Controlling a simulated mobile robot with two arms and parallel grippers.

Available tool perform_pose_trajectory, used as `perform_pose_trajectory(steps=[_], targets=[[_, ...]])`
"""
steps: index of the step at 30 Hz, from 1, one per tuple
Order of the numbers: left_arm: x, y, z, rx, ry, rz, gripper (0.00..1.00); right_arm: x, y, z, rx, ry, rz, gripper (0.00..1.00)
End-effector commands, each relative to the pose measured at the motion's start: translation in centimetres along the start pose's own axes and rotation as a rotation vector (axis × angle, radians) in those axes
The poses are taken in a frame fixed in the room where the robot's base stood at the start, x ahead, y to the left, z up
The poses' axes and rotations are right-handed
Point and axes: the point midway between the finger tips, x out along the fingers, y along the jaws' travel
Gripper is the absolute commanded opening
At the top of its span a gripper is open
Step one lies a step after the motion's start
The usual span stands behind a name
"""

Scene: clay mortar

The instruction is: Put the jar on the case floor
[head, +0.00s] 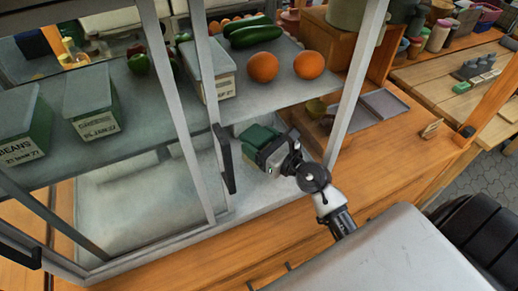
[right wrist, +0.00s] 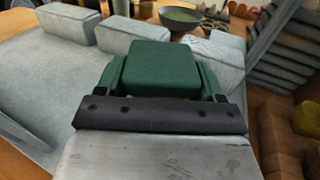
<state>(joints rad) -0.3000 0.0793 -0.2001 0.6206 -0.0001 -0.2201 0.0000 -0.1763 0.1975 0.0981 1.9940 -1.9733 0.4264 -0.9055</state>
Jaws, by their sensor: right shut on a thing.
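My right gripper (head: 268,150) is shut on a dark green jar (head: 257,136), inside the case's lower opening, below the upper shelf. In the right wrist view the jar (right wrist: 162,68) sits between the gripper's fingers (right wrist: 160,85). The pale case floor (head: 140,215) spreads below and to the left of the gripper. The jar appears to be held above the floor, but the gap beneath it is hidden. My left gripper is not in view.
The upper shelf (head: 270,98) carries lidded boxes (head: 92,105), oranges (head: 262,67) and green vegetables (head: 250,36). A door frame with a black handle (head: 222,160) stands just left of the gripper; a post (head: 357,80) stands right. The left floor is clear.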

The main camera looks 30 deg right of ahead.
Motion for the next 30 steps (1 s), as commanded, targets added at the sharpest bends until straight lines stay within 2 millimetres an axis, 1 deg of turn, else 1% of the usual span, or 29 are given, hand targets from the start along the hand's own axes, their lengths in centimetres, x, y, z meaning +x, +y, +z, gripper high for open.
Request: perform_pose_trajectory(steps=[1, 3, 6, 14, 17, 18, 22, 23, 30], targets=[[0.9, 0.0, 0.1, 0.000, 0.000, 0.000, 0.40, 0.0, 0.0, -1.4, 0.001, 0.001, 0.001, 0.36], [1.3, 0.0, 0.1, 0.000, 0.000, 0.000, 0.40, 0.0, 0.0, -2.2, 0.000, -0.001, -0.001, 0.36], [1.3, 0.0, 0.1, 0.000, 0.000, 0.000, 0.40, 0.3, -0.2, -2.6, 0.000, -0.002, 0.000, 0.36], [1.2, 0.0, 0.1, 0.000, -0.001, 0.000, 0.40, 0.4, -0.2, -2.5, -0.001, -0.002, 0.000, 0.36], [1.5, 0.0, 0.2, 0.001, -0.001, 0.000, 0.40, 0.4, -0.2, -2.9, -0.001, -0.002, 0.000, 0.36], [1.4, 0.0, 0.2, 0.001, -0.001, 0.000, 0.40, 0.3, -0.1, -2.9, 0.000, -0.001, 0.000, 0.71], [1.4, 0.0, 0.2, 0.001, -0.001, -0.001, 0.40, 0.3, -0.1, -2.9, 0.000, -0.001, 0.000, 0.91], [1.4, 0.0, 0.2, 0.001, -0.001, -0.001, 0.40, 0.3, -0.1, -2.9, 0.000, -0.001, 0.000, 0.93], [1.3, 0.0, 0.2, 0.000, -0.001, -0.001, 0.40, 0.3, -0.1, -2.8, 0.000, -0.001, 0.000, 0.93]])
